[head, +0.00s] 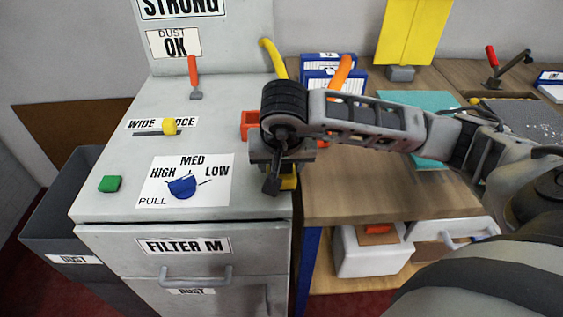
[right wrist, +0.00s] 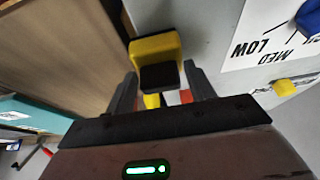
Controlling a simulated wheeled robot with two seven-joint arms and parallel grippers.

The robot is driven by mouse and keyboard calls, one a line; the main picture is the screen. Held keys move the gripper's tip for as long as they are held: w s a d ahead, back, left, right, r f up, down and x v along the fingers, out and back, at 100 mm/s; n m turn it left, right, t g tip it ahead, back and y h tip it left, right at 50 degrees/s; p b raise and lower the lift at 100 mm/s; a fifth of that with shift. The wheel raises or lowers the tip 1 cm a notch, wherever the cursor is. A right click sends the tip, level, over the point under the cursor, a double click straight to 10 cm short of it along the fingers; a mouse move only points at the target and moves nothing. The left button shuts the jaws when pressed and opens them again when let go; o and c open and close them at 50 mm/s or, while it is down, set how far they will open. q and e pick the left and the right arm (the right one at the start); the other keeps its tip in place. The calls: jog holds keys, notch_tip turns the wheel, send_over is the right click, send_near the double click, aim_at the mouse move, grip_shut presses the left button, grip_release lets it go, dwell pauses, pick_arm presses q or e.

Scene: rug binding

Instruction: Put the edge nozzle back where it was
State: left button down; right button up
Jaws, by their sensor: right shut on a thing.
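My right gripper (head: 279,174) is over the right edge of the grey machine's top, shut on a yellow nozzle with a dark end. Only a small yellow part of this edge nozzle (head: 290,182) shows below the gripper in the head view. In the right wrist view the nozzle (right wrist: 155,48) sits between the two fingers (right wrist: 160,90). An orange-red holder (head: 250,122) shows partly behind the gripper at the machine's right edge; the rest is hidden. Red bits also show between the fingers in the wrist view. My left gripper is out of view.
The machine's top (head: 110,190) has a yellow slider knob (head: 170,126), a blue dial (head: 182,187), a green button (head: 110,183) and a red lever (head: 194,78). A yellow hose (head: 272,57) rises behind. A wooden bench (head: 350,190) adjoins on the right, with boxes (head: 330,72) at the back.

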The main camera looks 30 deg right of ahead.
jog(key=o, duration=1)
jog(key=shift+c, duration=0.2)
jog(key=shift+r+p, duration=0.35)
jog(key=v, duration=1.1)
jog(key=shift+r, duration=0.3)
jog(key=shift+s+a, duration=0.1)
